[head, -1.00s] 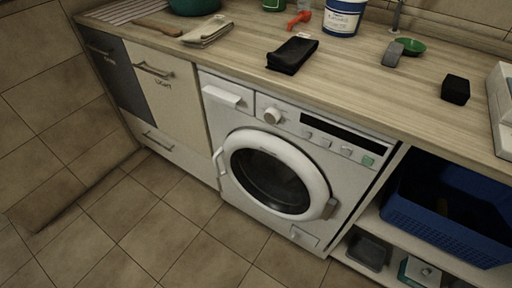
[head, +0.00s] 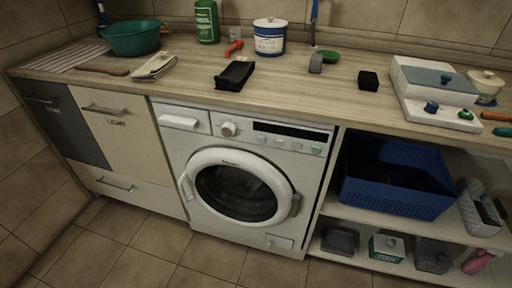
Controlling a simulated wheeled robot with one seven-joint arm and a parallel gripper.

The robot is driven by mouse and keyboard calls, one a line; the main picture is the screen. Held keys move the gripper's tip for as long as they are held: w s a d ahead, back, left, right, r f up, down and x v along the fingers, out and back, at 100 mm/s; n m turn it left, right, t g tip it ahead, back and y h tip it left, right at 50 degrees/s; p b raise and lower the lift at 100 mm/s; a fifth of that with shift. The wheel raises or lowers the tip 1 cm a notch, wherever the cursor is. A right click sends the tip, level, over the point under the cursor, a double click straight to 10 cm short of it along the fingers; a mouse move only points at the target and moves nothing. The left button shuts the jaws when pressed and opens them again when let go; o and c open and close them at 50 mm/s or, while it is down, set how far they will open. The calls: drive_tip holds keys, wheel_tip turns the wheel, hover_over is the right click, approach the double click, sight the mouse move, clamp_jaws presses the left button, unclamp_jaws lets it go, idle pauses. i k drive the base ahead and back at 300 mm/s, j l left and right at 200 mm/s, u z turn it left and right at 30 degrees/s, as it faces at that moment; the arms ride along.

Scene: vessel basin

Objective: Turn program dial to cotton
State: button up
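The program dial (head: 228,129) is a round whitish knob on the upper left part of the front panel of the white washing machine (head: 172,147). It sits between the detergent drawer (head: 179,122) and the dark display strip (head: 291,130). The dial's markings are too small to read, so I cannot tell its setting. The round door (head: 285,180) below looks shut. My gripper is not in view.
The wooden counter (head: 320,88) runs above the machine, with a black folded cloth (head: 234,75) near its edge above the dial. A blue crate (head: 394,190) stands on the open shelf at right. The tiled floor in front is clear.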

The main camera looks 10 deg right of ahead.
sight(228, 130)
drive_tip(key=i+j+u, duration=0.1)
drive_tip(key=i, duration=0.3)
drive_tip(key=i+j+u, duration=0.1)
drive_tip(key=i, duration=0.35)
